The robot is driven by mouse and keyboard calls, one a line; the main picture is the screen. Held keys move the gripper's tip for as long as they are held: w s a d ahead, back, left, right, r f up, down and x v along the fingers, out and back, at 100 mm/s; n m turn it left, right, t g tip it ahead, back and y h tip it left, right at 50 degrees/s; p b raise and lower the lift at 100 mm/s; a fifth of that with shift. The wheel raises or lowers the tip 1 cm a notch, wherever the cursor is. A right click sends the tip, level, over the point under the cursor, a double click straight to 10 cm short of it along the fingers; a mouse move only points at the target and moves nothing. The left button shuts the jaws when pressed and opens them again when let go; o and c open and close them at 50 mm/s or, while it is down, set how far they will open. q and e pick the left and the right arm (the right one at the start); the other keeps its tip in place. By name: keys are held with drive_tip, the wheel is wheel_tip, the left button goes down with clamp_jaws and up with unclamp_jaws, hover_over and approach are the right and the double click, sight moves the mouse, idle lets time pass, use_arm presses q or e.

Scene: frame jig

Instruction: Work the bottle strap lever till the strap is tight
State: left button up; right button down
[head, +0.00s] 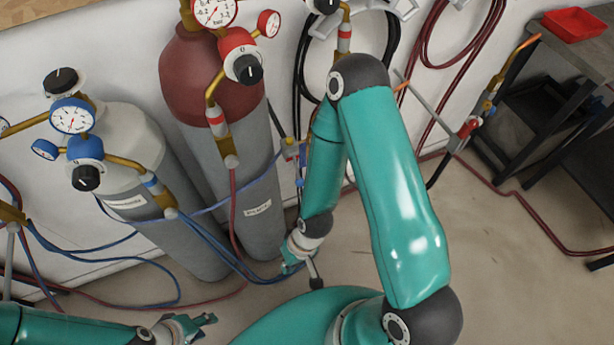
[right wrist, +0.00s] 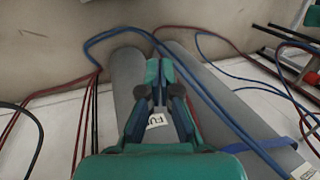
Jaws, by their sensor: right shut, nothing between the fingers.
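Two grey gas bottles stand against the wall: one with a maroon top (head: 205,85), one with a white top (head: 125,128). A thin blue band (head: 246,185) crosses the maroon-topped bottle; a blue band (right wrist: 284,144) also shows on a bottle in the right wrist view. I cannot tell whether it is taut, and I cannot make out the lever for certain. My right gripper (head: 288,266) is low in front of the bottles; in its wrist view it (right wrist: 158,88) is shut and empty, over a white label (right wrist: 157,120). My left gripper (head: 208,324) is at the bottom left, its jaws unclear.
Blue hoses (head: 215,255) and red hoses loop low around the bottles. Regulators with gauges (head: 72,117) sit on top of them. A dark metal table (head: 560,90) with a red tray (head: 574,24) stands at the right. The floor (head: 500,260) at the right is mostly clear.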

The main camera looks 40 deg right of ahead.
sight(297, 170)
drive_tip(key=w+d+f+m+t+y+b, duration=0.1)
drive_tip(key=w+d+f+m+y+b, duration=0.25)
drive_tip(key=d+b, duration=0.5)
drive_tip(key=w+d+f+m+t+b, duration=0.1)
drive_tip(key=w+d+f+m+b, duration=0.35)
drive_tip(key=b, duration=0.75)
drive_tip(key=w+d+r+m+t+y+b, duration=0.1)
drive_tip(key=w+d+r+m+t+b, duration=0.15)
drive_tip(key=d+r+t+b, duration=0.3)
drive_tip(key=w+d+r+m+t+b, duration=0.1)
drive_tip(key=w+d+r+t+b, duration=0.25)
drive_tip(key=d+b, duration=0.45)
drive_tip(key=w+a+f, duration=0.1)
drive_tip(key=w+a, duration=0.3)
drive_tip(key=a, duration=0.2)
drive_tip(key=shift+w+a+t, duration=0.2)
drive_tip(key=shift+a+t, duration=0.15)
drive_tip(key=shift+t, duration=0.05)
drive_tip(key=shift+m, duration=0.25)
